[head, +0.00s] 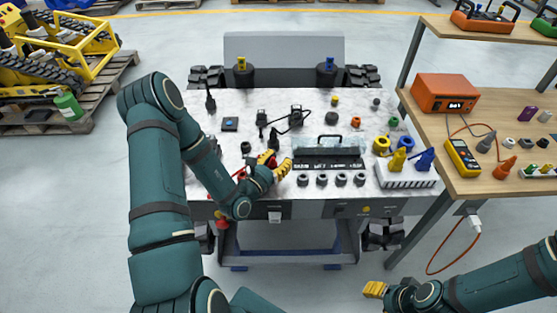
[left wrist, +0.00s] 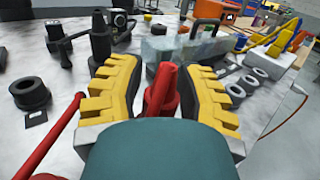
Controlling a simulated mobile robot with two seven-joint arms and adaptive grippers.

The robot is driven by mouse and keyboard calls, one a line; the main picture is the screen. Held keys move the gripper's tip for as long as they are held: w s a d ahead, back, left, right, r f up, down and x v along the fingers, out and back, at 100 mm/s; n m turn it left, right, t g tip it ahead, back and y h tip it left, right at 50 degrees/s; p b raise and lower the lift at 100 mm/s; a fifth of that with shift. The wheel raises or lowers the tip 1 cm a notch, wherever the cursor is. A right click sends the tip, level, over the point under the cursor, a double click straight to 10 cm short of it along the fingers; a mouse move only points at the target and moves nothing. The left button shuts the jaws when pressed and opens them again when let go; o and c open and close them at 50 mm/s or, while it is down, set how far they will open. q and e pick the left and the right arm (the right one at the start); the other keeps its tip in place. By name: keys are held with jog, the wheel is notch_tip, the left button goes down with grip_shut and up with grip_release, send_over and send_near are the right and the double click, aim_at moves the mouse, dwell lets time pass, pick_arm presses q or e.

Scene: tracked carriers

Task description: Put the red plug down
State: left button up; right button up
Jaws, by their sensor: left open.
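The red plug (left wrist: 160,92) shows in the left wrist view between the two yellow-tipped fingers of my left gripper (left wrist: 160,95). The fingers are open, one on each side of the plug. The plug's lower part is hidden by my gripper's body, so I cannot tell what it rests on. In the head view my left gripper (head: 276,165) is low over the front of the light worktop (head: 215,150), left of the dark slotted block. My right gripper (head: 374,289) is at the lower right, away from the worktop; its opening cannot be made out.
A red lead (left wrist: 52,138) runs left of my gripper in the wrist view. A dark ring (left wrist: 30,94) lies beyond it. The dark block (head: 328,152) with a handle and several black rings are close on the right. A white rack (head: 408,180) with yellow and blue plugs stands farther right.

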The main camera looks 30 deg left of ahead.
pick_arm(q)
jog(key=s, duration=0.8)
jog(key=s+a, duration=0.1)
jog(key=s, duration=0.3)
jog(key=shift+a, duration=0.1)
jog(key=s+d+f+m+g+h, duration=0.1)
jog(key=s+d+m+g+h, duration=0.45)
jog(key=d, duration=0.55)
jog(key=s+d+f+m+g+h, duration=0.1)
jog(key=s+d+m+g+h, duration=0.1)
jog(key=d+m+g+h, duration=0.7)
jog(key=s+d+f+m+g+y, duration=0.1)
jog(key=s+f+m+g+y, duration=0.7)
jog(key=s+m, duration=0.25)
jog(key=w+d+m+t+y, duration=0.1)
jog(key=w+m+t+y, duration=0.3)
jog(key=w, duration=0.7)
jog(key=m+t, duration=0.2)
jog(key=m, duration=0.2)
jog(key=shift+w+f, duration=0.15)
jog(key=shift+y, duration=0.25)
